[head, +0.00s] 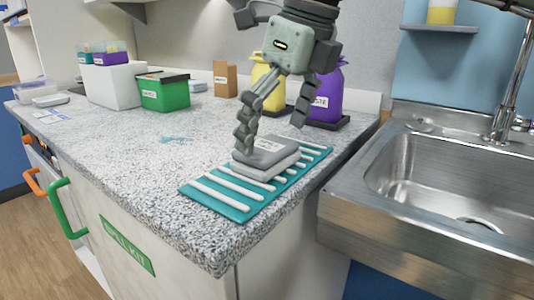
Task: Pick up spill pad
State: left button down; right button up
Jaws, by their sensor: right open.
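A grey spill pad (265,163) with a white label on top lies as a stack of flat layers on a teal mat with white ribs (225,199), near the counter's front right corner. My right gripper (272,137) is above the pad, its fingers spread wide and pointing down. The left finger's tip is at the pad's far left edge; I cannot tell whether it touches. The other finger is up to the right, apart from the pad. My left gripper is not in view.
A steel sink (440,180) with a tap adjoins the counter on the right. Yellow (267,84) and purple (327,97) bags stand behind the gripper. A green bin (163,93) and white box (112,84) stand back left. The speckled counter (130,140) is mostly clear left of the mat.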

jog(key=shift+x, duration=1.25)
jog(key=c, duration=1)
jog(key=shift+r, duration=0.15)
notch_tip(320, 180, up, 4)
jog(key=shift+w+a+r, duration=0.1)
jog(key=shift+r, duration=0.05)
jog(key=s+a+r, duration=0.5)
jog(key=a+r, duration=0.1)
jog(key=a, duration=0.4)
jog(key=shift+a+r, duration=0.25)
jog(key=shift+a, duration=0.05)
jog(key=o, duration=0.6)
jog(key=c, duration=0.5)
jog(key=shift+w+d, duration=0.1)
jog(key=shift+w, duration=0.05)
